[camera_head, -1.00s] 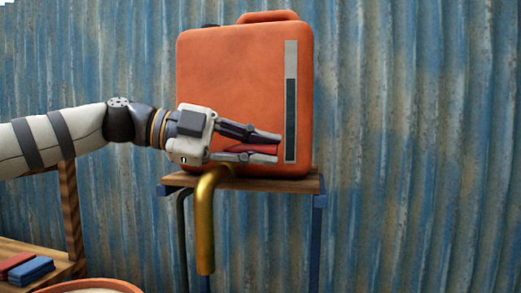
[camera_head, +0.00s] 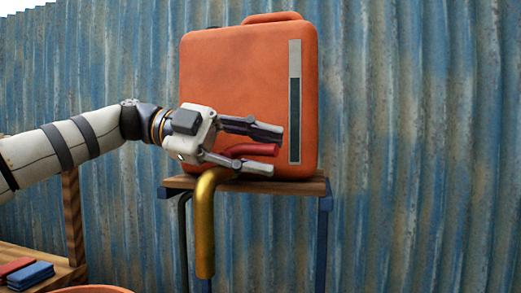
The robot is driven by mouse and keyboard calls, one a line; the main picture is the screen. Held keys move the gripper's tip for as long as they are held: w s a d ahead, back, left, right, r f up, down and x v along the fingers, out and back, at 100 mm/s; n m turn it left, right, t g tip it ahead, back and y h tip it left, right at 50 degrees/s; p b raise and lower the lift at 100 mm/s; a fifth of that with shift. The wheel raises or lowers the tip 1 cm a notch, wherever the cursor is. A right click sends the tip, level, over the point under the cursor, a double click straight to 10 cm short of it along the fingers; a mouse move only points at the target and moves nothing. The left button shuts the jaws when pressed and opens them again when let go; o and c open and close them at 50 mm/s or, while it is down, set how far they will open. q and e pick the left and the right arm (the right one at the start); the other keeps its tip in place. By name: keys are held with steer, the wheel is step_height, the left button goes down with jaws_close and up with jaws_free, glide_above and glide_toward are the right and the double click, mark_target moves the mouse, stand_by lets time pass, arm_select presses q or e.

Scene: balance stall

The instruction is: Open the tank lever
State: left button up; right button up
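The orange tank (camera_head: 235,75) stands upright on a small wooden stand, with a vertical level strip (camera_head: 294,100) on its front right. A brass spout (camera_head: 204,225) comes out low on the tank and bends downward. The red lever (camera_head: 255,150) lies roughly sideways above the spout, pointing right. My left gripper (camera_head: 268,150) comes in from the left in front of the tank. Its fingers are apart, one above and one below the lever, with visible gaps. Part of the lever's left end is hidden by the gripper. My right gripper is not in view.
The stand's wooden top (camera_head: 310,187) has blue legs. A lower wooden shelf at the left holds a red block (camera_head: 15,266) and a blue block (camera_head: 31,275). An orange rim (camera_head: 92,289) shows at the bottom edge. A corrugated wall (camera_head: 430,130) stands behind; the right side is free.

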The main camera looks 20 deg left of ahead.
arm_select(q)
step_height(320, 180, up, 10)
steer(key=shift+r, duration=0.1)
stand_by(0.4)
